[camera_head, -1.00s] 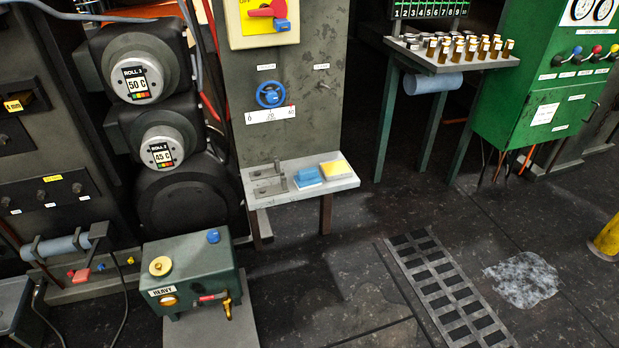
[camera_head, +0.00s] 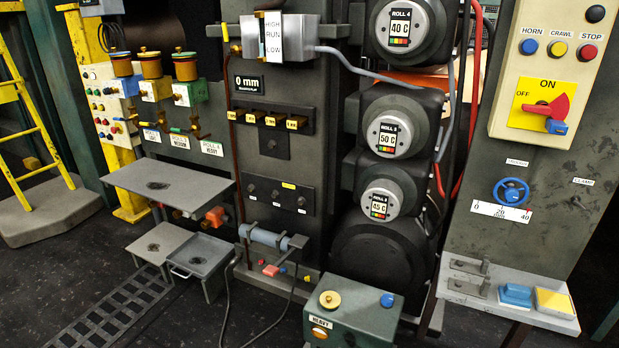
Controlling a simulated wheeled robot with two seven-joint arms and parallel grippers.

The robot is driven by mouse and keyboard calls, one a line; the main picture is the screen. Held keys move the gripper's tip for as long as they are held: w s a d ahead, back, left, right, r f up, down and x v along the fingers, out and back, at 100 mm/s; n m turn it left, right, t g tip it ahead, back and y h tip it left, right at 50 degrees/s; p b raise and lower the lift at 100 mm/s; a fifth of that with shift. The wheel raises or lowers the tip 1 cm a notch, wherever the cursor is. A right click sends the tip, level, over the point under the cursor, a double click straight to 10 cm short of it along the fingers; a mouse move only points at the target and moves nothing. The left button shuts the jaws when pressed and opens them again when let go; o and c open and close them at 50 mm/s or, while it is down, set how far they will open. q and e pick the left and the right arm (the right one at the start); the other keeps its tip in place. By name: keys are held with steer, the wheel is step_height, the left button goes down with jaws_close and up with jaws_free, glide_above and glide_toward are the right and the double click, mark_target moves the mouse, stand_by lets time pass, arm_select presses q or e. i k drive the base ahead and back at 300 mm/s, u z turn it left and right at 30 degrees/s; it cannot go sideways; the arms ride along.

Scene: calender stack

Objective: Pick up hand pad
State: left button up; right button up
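A small grey shelf (camera_head: 475,290) at the lower right carries two small pads side by side. One is a blue block (camera_head: 515,294). The other is a flat yellow pad with a pale edge (camera_head: 553,302), to the right of the blue one. I cannot tell which of them is the hand pad. Both lie on the shelf with nothing touching them from above. Neither of my grippers is in view.
Grey metal brackets (camera_head: 468,275) lie left of the pads. A green box labelled HEAVY (camera_head: 352,310) stands on the floor left of the shelf. A switch panel (camera_head: 545,70) is above. A grey table (camera_head: 168,184) and yellow ladder (camera_head: 30,110) are at left.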

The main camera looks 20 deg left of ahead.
mark_target(516, 296)
steer(key=z, duration=1.65)
steer(key=i, duration=2.8)
steer(key=u, duration=3.45)
steer(key=i, duration=0.55)
steer(key=z, duration=0.05)
